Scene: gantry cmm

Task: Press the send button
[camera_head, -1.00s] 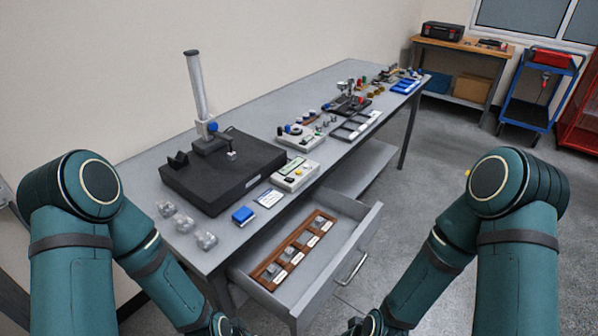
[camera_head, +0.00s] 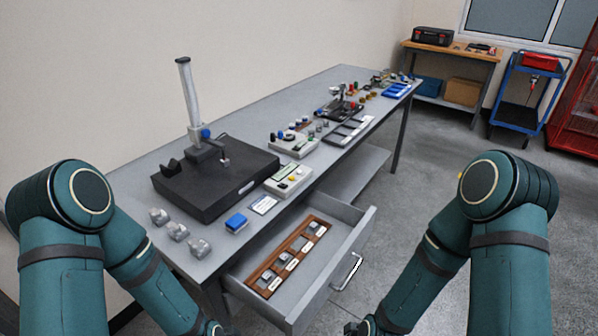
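A small light-grey box with a display and buttons (camera_head: 289,179) sits on the workbench, right of a black slab; a yellow button shows on it. Its labels are too small to read, so I cannot tell which button is send. A second grey control box with knobs (camera_head: 294,144) stands farther back. Only the dark edge of my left gripper (camera_head: 214,329) shows at the bottom, and my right gripper (camera_head: 356,328) is likewise mostly cut off. Both are in front of the bench, well apart from the boxes. Their fingers are not clear.
An open drawer (camera_head: 350,240) juts out from the workbench (camera_head: 140,185), holding a wooden tray with several blocks. The black slab (camera_head: 207,195) carries an upright column.

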